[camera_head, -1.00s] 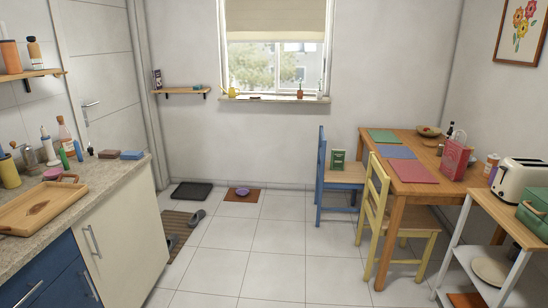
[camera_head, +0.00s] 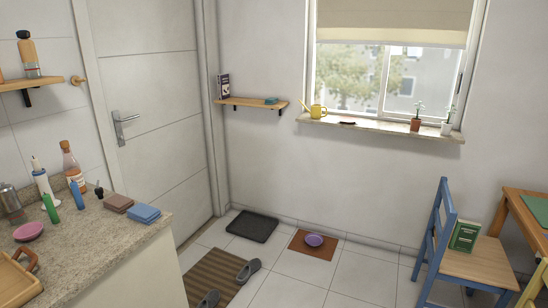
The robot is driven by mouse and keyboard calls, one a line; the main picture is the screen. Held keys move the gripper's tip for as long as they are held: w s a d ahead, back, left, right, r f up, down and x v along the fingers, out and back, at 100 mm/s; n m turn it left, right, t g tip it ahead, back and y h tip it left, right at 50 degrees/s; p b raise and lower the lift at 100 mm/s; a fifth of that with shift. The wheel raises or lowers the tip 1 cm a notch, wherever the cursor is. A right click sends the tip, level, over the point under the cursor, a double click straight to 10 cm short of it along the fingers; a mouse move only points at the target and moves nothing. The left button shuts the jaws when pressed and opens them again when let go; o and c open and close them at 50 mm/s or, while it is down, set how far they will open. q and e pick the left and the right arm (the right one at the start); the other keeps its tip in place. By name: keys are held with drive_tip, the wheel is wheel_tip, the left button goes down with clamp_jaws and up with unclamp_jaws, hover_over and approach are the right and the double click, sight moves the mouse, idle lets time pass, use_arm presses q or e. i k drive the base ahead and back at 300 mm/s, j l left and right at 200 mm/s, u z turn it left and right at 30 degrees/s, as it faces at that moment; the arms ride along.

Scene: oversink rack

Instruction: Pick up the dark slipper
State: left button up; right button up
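Two dark grey slippers are on or beside the brown striped mat on the floor. One slipper (camera_head: 249,270) lies at the mat's right edge, and the other slipper (camera_head: 209,299) is lower, near the bottom edge of the picture and partly cut off. The striped mat (camera_head: 213,268) lies on the tiles beyond the counter end. Neither of my grippers shows in the head view.
The counter (camera_head: 105,239) with bottles and sponges fills the lower left. A blue chair (camera_head: 441,232) stands at right. Floor between is clear.

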sight(252, 266)
drive_tip(key=i+u, duration=0.15)
drive_tip(key=i, duration=0.45)
drive_tip(key=i+l+u, duration=0.15)
drive_tip(key=i, duration=0.45)
drive_tip(key=i+l+u, duration=0.15)
drive_tip(key=i, duration=0.45)
drive_tip(key=i+l+u, duration=0.15)
drive_tip(key=i+u, duration=0.25)
drive_tip(key=i+l+u, duration=0.15)
drive_tip(key=u, duration=0.25)
drive_tip(key=i+l+u, duration=0.25)
drive_tip(key=u, duration=0.2)
drive_tip(key=i+l+u, duration=0.15)
drive_tip(key=l+u, duration=0.25)
drive_tip(key=i+l+u, duration=0.1)
drive_tip(key=l+u, duration=0.3)
drive_tip(key=i+l+u, duration=0.1)
drive_tip(key=l+u, duration=0.15)
drive_tip(key=l, duration=0.25)
